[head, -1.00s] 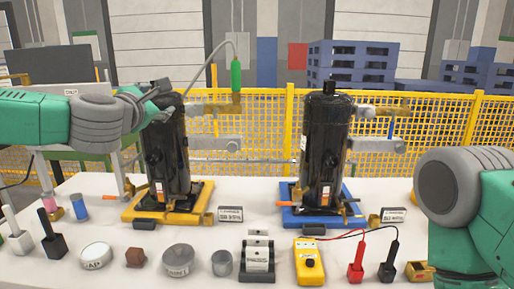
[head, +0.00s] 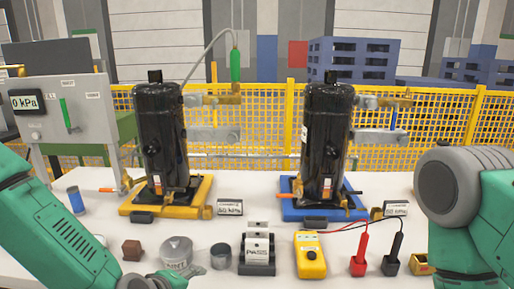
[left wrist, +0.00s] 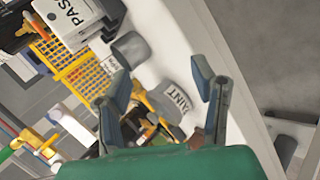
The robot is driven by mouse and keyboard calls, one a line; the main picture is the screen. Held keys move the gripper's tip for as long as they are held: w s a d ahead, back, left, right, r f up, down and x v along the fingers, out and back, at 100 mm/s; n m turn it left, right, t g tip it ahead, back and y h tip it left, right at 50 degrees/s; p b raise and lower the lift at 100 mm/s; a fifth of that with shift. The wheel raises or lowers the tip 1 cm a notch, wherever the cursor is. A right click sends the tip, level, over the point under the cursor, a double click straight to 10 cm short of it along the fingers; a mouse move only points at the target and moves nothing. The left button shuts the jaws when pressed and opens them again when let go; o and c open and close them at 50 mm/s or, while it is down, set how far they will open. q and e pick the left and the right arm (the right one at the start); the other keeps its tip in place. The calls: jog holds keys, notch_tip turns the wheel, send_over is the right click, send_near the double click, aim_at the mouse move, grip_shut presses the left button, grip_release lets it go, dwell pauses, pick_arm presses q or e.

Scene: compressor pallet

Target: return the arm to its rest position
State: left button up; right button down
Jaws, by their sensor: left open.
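My left arm comes in from the lower left of the head view, and my left gripper (head: 172,280) is low at the table's front, partly cut off by the bottom edge. In the left wrist view the left gripper (left wrist: 160,82) has its two fingers spread apart with nothing held between them.
Two black compressors stand on a yellow tray (head: 206,198) and a blue tray (head: 287,214). A brown block (head: 132,250), grey cup (head: 221,257), label holder (head: 257,256) and yellow meter (head: 310,256) line the front. A gauge panel (head: 62,112) reading 0 kPa stands left.

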pick_arm(q)
jog(key=s+a+f+m+g+y+b, duration=0.1)
jog(key=s+a+f+m+g, duration=0.15)
jog(key=s+f, duration=0.5)
jog(key=s+a+f+m+g+b, duration=0.1)
jog(key=s+a+f+m+g, duration=0.1)
jog(key=s+f+m, duration=0.4)
jog(key=s+a+f+m+g+y, duration=0.1)
jog(key=s+a+f+g, duration=0.1)
jog(key=s, duration=0.6)
jog(key=s+a+f+m+g+y, duration=0.1)
jog(key=s+a+f+m+g, duration=0.1)
jog(key=s+a+f, duration=0.2)
jog(key=s+a+b, duration=0.1)
jog(key=s+a, duration=0.2)
jog(key=s, duration=0.1)
jog(key=shift+s+y, duration=0.3)
jog(key=shift+w+m, duration=0.1)
jog(key=shift+m, duration=0.15)
